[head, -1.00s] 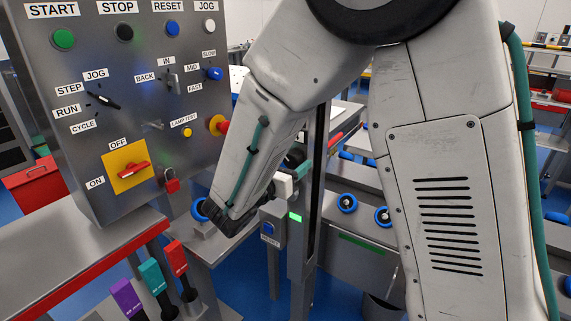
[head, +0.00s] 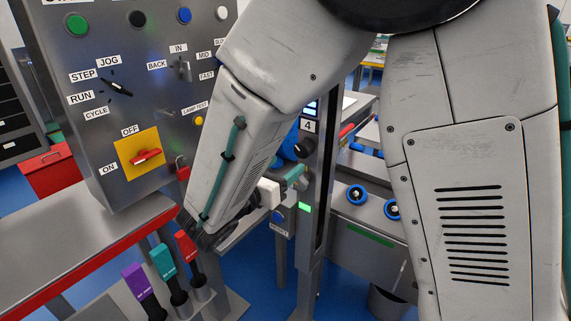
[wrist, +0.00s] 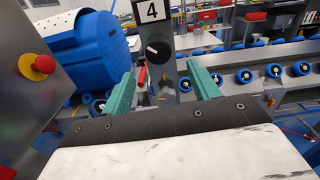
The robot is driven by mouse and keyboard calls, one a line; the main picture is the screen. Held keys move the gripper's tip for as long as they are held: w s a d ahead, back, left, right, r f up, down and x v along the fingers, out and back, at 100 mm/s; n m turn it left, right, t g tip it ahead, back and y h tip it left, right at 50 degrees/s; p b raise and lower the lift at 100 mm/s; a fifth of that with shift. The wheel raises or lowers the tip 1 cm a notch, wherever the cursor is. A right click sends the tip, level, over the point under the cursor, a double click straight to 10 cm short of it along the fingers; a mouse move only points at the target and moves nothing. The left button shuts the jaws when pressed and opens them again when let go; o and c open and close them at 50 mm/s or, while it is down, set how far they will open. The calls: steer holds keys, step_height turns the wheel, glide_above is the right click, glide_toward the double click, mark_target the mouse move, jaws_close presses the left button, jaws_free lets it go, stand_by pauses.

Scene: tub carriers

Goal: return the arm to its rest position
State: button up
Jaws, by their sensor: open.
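My gripper shows in the wrist view (wrist: 163,92) with its two green fingers spread apart and nothing between them. Beyond the gap stands a grey post with a black rotary knob (wrist: 158,48) under a "4" label. In the head view my arm reaches down in front of the control panel (head: 60,130).
The panel carries a yellow switch plate with a red handle (head: 146,157) and a red padlock (head: 182,169). Purple, teal and red-handled levers (head: 162,262) stand below it. A red emergency button (wrist: 42,63) is at left in the wrist view. Blue-rimmed wheels (wrist: 244,76) line the conveyor at right.

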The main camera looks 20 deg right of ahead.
steer(key=s+d+f+m+g+y, duration=0.1)
steer(key=s+d+m+g+y, duration=0.1)
steer(key=s+d+m+g, duration=0.35)
steer(key=s+d+f+m+g+y, duration=0.25)
steer(key=s+m+g, duration=0.25)
steer(key=s+m, duration=0.25)
steer(key=s+d+r+m+y, duration=0.1)
steer(key=s+r+m+y, duration=0.3)
steer(key=s+m+y, duration=0.1)
steer(key=s+d+r+m+t+y, duration=0.1)
steer(key=s+r+m+y, duration=0.2)
steer(key=s+m+y, duration=0.2)
steer(key=s+m, duration=0.2)
steer(key=shift+s+r+m, duration=0.25)
steer(key=shift+r+m, duration=0.1)
steer(key=shift+m, duration=0.05)
